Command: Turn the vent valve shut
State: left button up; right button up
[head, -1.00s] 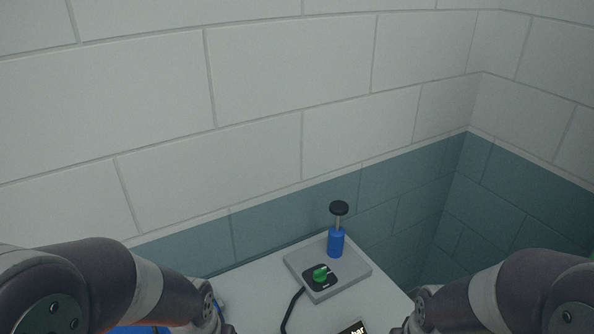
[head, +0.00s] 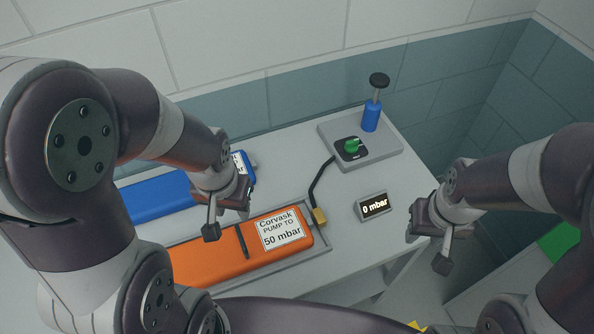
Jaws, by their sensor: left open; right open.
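The vent valve appears to be the green knob (head: 352,145) on a black square base, set on a grey plate (head: 385,150) at the back of the white table. The knob's pointer is too small to read. My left gripper (head: 228,220) is open and empty above the left part of the table, left of the knob, near the orange case. My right gripper (head: 428,248) is open and empty by the table's right edge, in front of and to the right of the knob. Neither gripper touches the knob.
A blue hand pump (head: 371,115) with a black handle stands behind the knob. A black hose (head: 316,185) runs to a brass fitting (head: 319,216) on the orange case (head: 200,262), labelled "Corvask PUMP TO 50 mbar". A blue case (head: 155,197) lies behind left.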

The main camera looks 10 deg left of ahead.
aim_at(351, 147)
jog(key=i+z, duration=0.55)
jog(key=z, duration=0.15)
